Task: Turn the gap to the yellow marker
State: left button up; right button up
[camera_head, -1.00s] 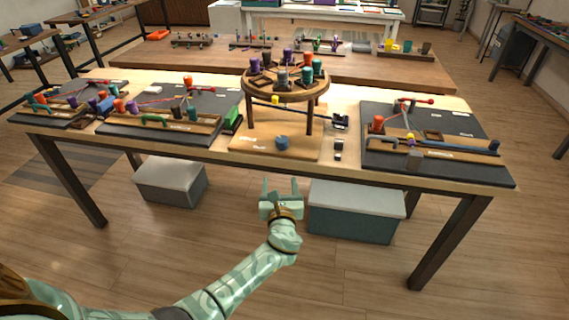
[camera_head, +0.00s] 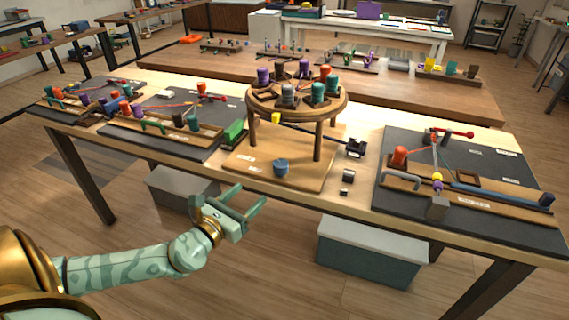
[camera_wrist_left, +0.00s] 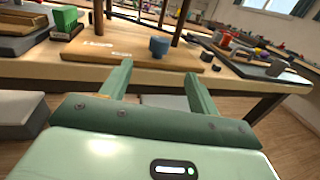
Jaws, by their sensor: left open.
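A round wooden braiding stand (camera_head: 297,110) stands on a pale wooden base (camera_head: 250,164), with several coloured bobbins around its top. The yellow marker (camera_head: 276,118) appears to be the small yellow piece just under the disc's front left rim. The gap in the disc is too small to make out. A blue weight (camera_head: 281,167) hangs or stands low over the base; it also shows in the left wrist view (camera_wrist_left: 159,46). My left gripper (camera_head: 251,194) is open and empty in front of the table edge, apart from the stand. My right gripper is not in view.
A dark bar runs under the disc to a small black block (camera_head: 356,147). A green block (camera_head: 234,132) sits left of the base. Dark boards with cords lie at left (camera_head: 165,97) and right (camera_head: 505,165). Grey lidded bins stand under the table.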

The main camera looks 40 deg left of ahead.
pick_arm(q)
send_near(276, 171)
jog(key=w, duration=0.2)
jog(key=w+b, duration=0.2)
jog(key=w, duration=0.7)
jog(key=shift+a+b, duration=0.1)
jog(key=shift+b, duration=0.25)
jog(key=shift+w+r, duration=0.15)
jog(key=shift+w, duration=0.55)
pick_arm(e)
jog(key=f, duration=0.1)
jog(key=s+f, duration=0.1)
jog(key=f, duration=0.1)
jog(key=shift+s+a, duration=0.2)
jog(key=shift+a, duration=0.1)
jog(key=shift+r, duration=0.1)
pick_arm(q)
jog(key=c, duration=1)
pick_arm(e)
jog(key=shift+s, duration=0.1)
